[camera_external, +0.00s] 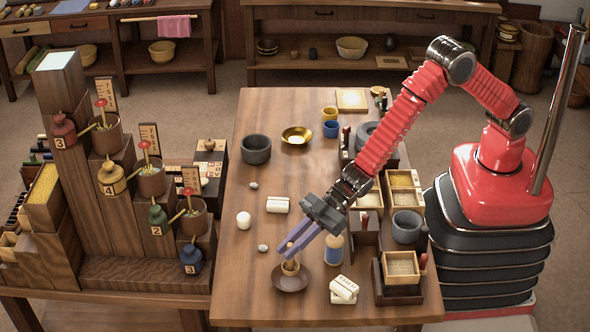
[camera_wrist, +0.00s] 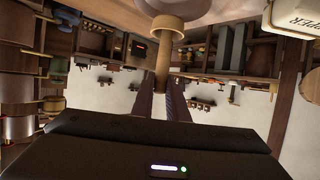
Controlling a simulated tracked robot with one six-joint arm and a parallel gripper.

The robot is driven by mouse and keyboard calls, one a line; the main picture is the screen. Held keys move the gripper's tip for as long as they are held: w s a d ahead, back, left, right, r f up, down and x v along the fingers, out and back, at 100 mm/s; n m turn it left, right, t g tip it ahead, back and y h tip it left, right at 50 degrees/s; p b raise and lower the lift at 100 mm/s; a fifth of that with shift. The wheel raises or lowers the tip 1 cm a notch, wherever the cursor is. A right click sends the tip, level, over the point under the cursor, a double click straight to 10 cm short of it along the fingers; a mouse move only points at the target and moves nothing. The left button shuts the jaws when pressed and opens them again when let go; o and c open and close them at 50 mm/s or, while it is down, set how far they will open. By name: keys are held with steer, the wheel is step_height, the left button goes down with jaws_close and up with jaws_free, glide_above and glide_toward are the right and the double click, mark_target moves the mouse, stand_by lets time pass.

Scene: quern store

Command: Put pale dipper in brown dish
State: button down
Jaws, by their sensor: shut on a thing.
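The brown dish (camera_external: 291,284) is a small round dark dish near the front edge of the wooden table. My gripper (camera_external: 292,246), with purple fingers, points down over it and is shut on the pale dipper (camera_external: 290,267). The dipper shows as a small tan piece at the fingertips, over the middle of the dish. In the wrist view the dipper (camera_wrist: 165,30) has a round tan head and a brown handle between my two fingers. The head overlaps the dish there. I cannot tell whether it touches the dish's bottom.
A bottle with a tan top (camera_external: 334,250) stands just right of my fingers. White labelled blocks (camera_external: 343,290) lie right of the dish. A small grey stone (camera_external: 263,248) and a white ball (camera_external: 243,220) lie left. Wooden boxes (camera_external: 401,266) line the table's right side.

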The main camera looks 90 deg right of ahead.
mark_target(291, 269)
steer(key=shift+f, duration=0.2)
steer(key=shift+f, duration=1.85)
steer(key=c, duration=1.7)
jaws_free()
steer(key=shift+f, duration=0.1)
steer(key=shift+c, duration=0.2)
steer(key=shift+s+d+r, duration=0.4)
steer(key=v, duration=1)
steer(key=shift+s+d, duration=0.25)
steer(key=shift+s, duration=0.05)
steer(key=shift+r, duration=0.15)
